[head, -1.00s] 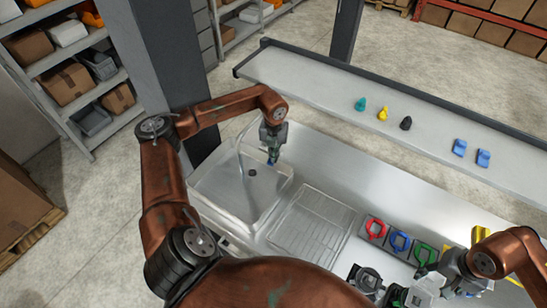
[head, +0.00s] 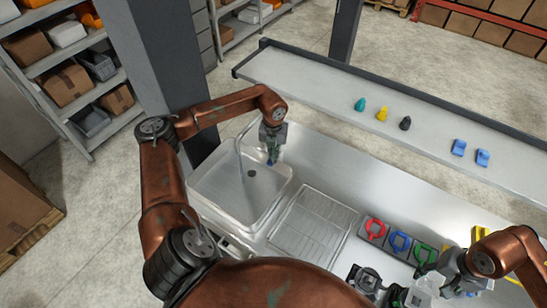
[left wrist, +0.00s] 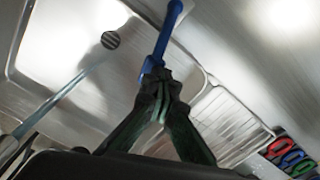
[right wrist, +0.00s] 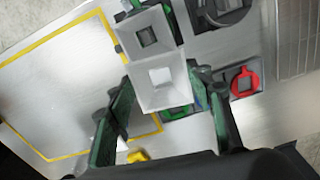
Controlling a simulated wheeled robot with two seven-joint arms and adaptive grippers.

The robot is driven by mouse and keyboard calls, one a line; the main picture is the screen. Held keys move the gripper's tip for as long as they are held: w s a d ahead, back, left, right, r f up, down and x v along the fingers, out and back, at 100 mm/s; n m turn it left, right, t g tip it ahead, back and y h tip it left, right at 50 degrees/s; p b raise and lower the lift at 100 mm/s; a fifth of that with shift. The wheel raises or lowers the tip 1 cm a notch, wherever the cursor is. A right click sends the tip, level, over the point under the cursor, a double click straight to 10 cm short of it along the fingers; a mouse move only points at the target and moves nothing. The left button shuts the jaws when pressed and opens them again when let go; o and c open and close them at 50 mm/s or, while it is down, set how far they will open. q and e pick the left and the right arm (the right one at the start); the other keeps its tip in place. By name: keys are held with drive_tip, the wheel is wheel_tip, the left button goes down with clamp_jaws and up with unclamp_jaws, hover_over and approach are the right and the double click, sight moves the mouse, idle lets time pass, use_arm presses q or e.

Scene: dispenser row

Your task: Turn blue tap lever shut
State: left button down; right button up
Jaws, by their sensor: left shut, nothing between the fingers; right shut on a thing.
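The blue tap lever (left wrist: 166,35) runs down from the top of the left wrist view to my left fingertips. My left gripper (left wrist: 158,82) is shut with nothing between its fingers, its tips at the lever's lower end; whether they touch it I cannot tell. In the head view my left gripper (head: 271,155) is over the sink's back right corner, and it mostly hides the lever. My right gripper (right wrist: 163,90) is shut on a pale, square-mouthed container (right wrist: 160,88), which also shows in the head view (head: 424,287).
The sink basin (head: 205,181) with the curved spout (head: 240,158) is at left, beside the ribbed drainboard (head: 312,222). Red (head: 375,229), blue (head: 399,242) and green (head: 424,253) ring-shaped pieces stand to its right. A raised shelf (head: 310,78) with small coloured items runs behind.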

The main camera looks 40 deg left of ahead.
use_arm(q)
drive_tip(key=c, duration=2.6)
unclamp_jaws()
drive_tip(key=shift+s+f, duration=0.35)
drive_tip(key=shift+f, duration=0.3)
drive_tip(key=o, duration=0.8)
drive_tip(key=shift+w+a, duration=0.1)
drive_tip(key=shift+w, duration=0.1)
drive_tip(key=shift+o, duration=0.2)
drive_tip(key=shift+r, duration=0.15)
drive_tip(key=shift+s, duration=0.1)
